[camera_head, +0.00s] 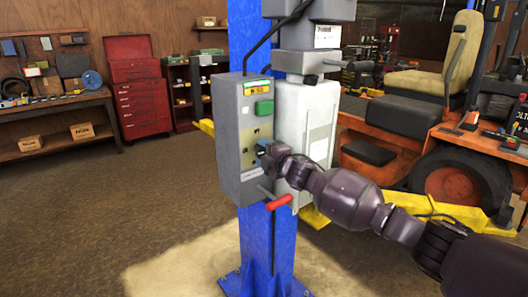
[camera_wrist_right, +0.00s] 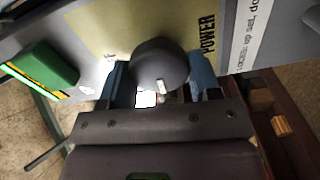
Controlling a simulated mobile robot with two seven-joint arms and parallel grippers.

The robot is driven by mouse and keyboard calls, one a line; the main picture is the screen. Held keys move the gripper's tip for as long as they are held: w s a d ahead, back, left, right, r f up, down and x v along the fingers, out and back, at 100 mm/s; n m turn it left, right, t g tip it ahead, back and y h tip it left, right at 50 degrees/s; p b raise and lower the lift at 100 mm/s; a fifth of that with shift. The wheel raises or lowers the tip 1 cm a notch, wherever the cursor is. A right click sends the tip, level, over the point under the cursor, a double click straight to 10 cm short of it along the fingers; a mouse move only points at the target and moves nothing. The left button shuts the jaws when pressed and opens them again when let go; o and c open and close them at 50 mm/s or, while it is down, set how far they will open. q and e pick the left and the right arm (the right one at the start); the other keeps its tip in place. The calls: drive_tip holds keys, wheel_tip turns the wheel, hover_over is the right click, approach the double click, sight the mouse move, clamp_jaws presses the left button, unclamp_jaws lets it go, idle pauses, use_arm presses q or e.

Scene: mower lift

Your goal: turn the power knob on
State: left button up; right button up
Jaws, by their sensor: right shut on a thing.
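The power knob (camera_wrist_right: 160,62) is a round, dark knob with a white mark at its lower edge in the right wrist view. The word POWER is printed beside it on a yellowish plate (camera_wrist_right: 118,22). My right gripper (camera_head: 262,148) is at the front of the grey control box (camera_head: 229,130) on the blue post. In the right wrist view its two blue fingers (camera_wrist_right: 160,80) are on either side of the knob, and it is shut on it. In the head view the gripper hides the knob. My left gripper is not in view.
A green button (camera_head: 264,108) sits above the knob on the box. A red-handled lever (camera_head: 279,202) sticks out below. The blue post (camera_head: 257,245) stands on the floor. An orange mower (camera_head: 405,115) is at the right, a red tool chest (camera_head: 138,88) at the back left.

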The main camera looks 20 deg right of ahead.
drive_tip(key=shift+n, duration=0.5)
drive_tip(key=shift+f, duration=0.1)
drive_tip(key=o, duration=0.9)
drive_tip(key=shift+s, duration=0.15)
drive_tip(key=v, duration=1)
drive_tip(key=shift+s+d+b, duration=0.1)
drive_tip(key=shift+s+b, duration=0.2)
